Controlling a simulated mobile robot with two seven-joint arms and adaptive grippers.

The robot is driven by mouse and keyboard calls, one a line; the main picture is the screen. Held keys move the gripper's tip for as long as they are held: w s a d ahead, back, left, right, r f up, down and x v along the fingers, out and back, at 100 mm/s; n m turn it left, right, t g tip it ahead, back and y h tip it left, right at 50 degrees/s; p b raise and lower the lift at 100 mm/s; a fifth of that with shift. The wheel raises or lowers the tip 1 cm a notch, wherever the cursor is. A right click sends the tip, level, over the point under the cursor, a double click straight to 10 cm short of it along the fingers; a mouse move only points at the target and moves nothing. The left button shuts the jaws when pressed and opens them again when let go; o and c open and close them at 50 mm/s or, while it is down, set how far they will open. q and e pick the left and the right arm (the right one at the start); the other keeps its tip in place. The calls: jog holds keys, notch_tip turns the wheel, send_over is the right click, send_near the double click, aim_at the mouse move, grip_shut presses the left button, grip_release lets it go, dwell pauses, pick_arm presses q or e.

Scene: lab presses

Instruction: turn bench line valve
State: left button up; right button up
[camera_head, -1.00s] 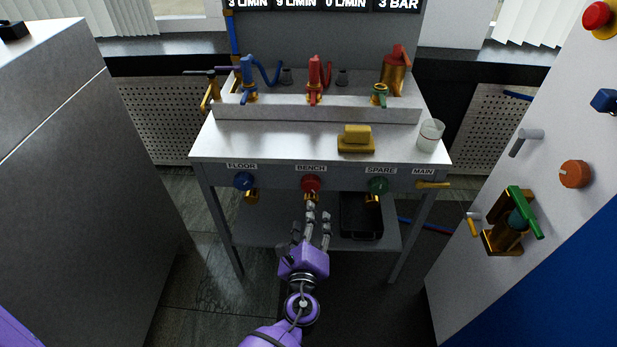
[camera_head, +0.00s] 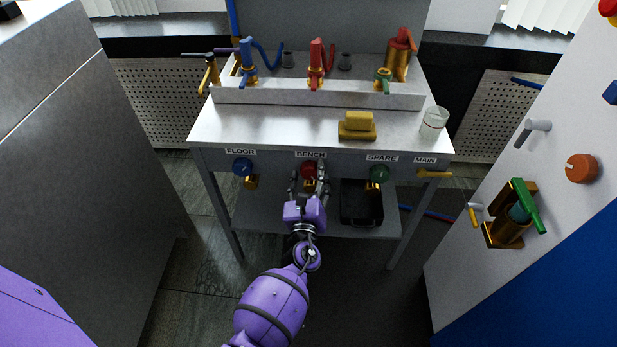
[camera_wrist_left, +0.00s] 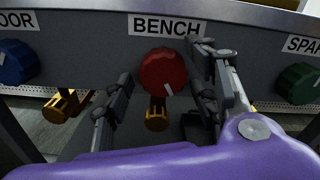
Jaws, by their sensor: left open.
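The red bench valve knob (camera_head: 309,170) sits under the BENCH label on the table's front panel. In the left wrist view the red knob (camera_wrist_left: 163,72) has a white mark at its lower right, and a brass outlet (camera_wrist_left: 157,116) hangs below it. My left gripper (camera_head: 309,184) is open in front of the knob. In the left wrist view its fingers (camera_wrist_left: 165,85) stand on either side of the knob, with a gap visible on the left; contact on the right cannot be told. My right gripper is not in view.
The blue FLOOR knob (camera_head: 242,167) is to the left and the green SPARE knob (camera_head: 379,174) to the right. A brass MAIN lever (camera_head: 434,174) is farther right. A yellow block (camera_head: 357,126) and a glass beaker (camera_head: 433,122) stand on the tabletop. Cabinets flank the table.

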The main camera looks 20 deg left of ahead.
pick_arm(q)
jog(key=c, duration=1.1)
